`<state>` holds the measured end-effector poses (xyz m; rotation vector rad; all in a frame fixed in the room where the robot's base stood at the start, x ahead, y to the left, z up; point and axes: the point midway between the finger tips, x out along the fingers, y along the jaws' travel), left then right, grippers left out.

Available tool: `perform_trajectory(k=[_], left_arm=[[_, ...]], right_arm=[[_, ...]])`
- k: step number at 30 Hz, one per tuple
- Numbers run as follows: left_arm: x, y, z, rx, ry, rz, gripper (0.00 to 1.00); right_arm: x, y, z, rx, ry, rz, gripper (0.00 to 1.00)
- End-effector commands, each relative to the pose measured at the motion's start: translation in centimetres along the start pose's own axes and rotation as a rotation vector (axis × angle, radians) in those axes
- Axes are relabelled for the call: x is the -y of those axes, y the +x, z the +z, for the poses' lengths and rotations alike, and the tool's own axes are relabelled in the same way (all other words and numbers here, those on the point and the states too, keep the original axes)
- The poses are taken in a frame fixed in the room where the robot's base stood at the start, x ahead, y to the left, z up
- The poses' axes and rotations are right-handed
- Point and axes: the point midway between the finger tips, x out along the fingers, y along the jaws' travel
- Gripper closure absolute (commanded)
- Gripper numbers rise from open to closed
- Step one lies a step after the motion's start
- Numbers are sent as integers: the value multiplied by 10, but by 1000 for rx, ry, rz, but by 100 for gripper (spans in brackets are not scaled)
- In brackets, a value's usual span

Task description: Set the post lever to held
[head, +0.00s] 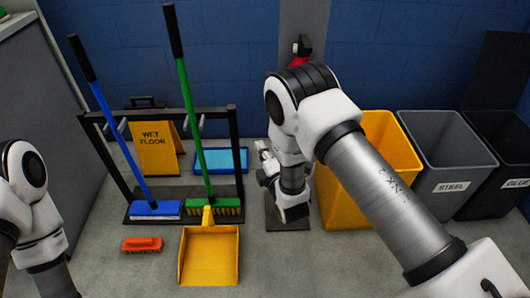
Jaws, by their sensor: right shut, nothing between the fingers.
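A grey upright post (315,22) stands at the back against the blue wall. A red part with a black end (302,46) shows on it, just above my right arm's elbow; I take this for the post lever. Its setting cannot be read from here, and my arm hides the post below it. My right gripper (264,153) is low in front of the post, beside my wrist, shut and empty, well below the red part and apart from it. My left arm shows at the left edge; its gripper is out of view.
A yellow bin (385,125), a grey STEEL bin (445,145) and a black bin (500,150) stand right. A rack (235,125) with blue and green brooms stands left, near a wet floor sign (156,148). A yellow dustpan (208,258) and orange brush (142,244) lie in front.

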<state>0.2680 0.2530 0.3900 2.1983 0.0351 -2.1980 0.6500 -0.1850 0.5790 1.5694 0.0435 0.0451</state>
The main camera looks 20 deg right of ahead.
Motion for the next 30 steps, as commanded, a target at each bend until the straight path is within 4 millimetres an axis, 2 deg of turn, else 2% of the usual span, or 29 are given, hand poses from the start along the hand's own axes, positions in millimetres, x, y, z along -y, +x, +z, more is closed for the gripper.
perform_trajectory(k=[6, 9, 12, 16, 30], left_arm=[[0, 15, 0, 0, 0, 0, 0], [0, 19, 0, 0, 0, 0, 0], [0, 22, 0, 0, 0, 0, 0], [0, 24, 0, 0, 0, 0, 0], [0, 23, 0, 0, 0, 0, 0]], right_arm=[[3, 49, 0, 0, 2, 4, 100], [2, 66, 4, 3, 2, 1, 100], [2, 57, 23, 4, 2, -1, 100], [1, 52, 35, 2, 1, -1, 100], [0, 50, 38, 0, -3, -3, 100]])
